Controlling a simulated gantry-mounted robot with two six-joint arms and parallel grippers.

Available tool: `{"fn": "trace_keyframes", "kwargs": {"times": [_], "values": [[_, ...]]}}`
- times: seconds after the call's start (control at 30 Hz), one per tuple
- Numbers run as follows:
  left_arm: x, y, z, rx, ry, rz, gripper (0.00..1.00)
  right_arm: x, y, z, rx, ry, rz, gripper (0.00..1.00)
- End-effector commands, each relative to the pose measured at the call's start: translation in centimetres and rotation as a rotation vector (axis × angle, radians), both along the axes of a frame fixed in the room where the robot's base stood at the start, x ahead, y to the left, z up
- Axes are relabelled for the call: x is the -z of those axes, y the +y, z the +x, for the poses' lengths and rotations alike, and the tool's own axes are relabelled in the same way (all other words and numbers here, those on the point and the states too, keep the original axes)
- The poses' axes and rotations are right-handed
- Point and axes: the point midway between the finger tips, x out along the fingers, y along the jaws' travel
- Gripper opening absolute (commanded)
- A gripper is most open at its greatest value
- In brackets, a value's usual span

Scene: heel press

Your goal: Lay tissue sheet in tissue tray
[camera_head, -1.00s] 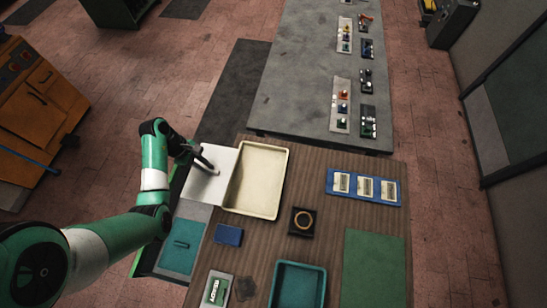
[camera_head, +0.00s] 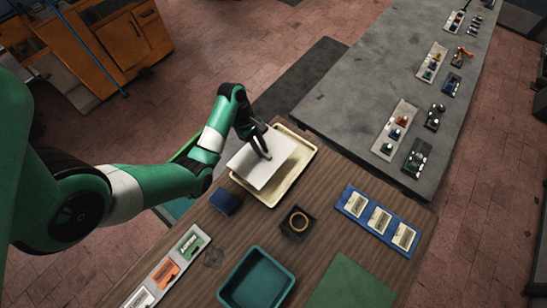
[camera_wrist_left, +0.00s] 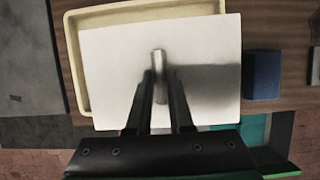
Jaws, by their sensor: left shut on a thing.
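The white tissue sheet (camera_head: 258,166) is held by my left gripper (camera_head: 265,157), whose fingers are shut on it. In the left wrist view the sheet (camera_wrist_left: 110,60) lies flat below the fingers (camera_wrist_left: 160,72), which grip a small raised tab near its middle. The cream tissue tray (camera_head: 300,165) is under the sheet, which covers much of it. The sheet overhangs the tray's left and near side in the head view. The tray's rim (camera_wrist_left: 72,50) shows past the sheet in the wrist view. I cannot tell whether the sheet touches the tray. My right gripper is not in view.
A blue block (camera_head: 225,201) sits close to the tray's near side. A dark square holder with a ring (camera_head: 297,222), a teal tray (camera_head: 257,280) and a blue card rack (camera_head: 378,221) stand on the wooden table. A grey table (camera_head: 370,90) lies beyond.

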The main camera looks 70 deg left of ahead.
Motion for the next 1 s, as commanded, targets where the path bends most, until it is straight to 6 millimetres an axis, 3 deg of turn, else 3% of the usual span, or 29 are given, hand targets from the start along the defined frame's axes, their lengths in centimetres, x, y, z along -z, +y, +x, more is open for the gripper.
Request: {"fn": "trace_keyframes", "kwargs": {"times": [0.03, 0.23, 0.43, 0.63, 0.97, 1.0], "values": [[2.0, -0.3, 0.8, 0.002, 0.005, -0.005, 0.00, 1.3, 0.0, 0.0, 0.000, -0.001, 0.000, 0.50], [4.4, -0.8, 3.3, -0.002, 0.005, -0.004, 0.00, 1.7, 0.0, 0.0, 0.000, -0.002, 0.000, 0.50], [5.0, -0.9, 3.8, -0.002, 0.004, -0.003, 0.00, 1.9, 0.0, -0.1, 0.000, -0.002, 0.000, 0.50], [8.1, -1.0, 4.0, -0.004, 0.006, -0.004, 0.00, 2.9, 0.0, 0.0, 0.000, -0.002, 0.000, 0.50], [8.5, -1.0, 4.0, -0.002, 0.005, -0.002, 0.00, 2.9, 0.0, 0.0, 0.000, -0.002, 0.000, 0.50], [8.4, -1.0, 4.0, -0.003, 0.004, -0.001, 0.22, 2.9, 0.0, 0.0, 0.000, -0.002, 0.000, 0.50]]}}
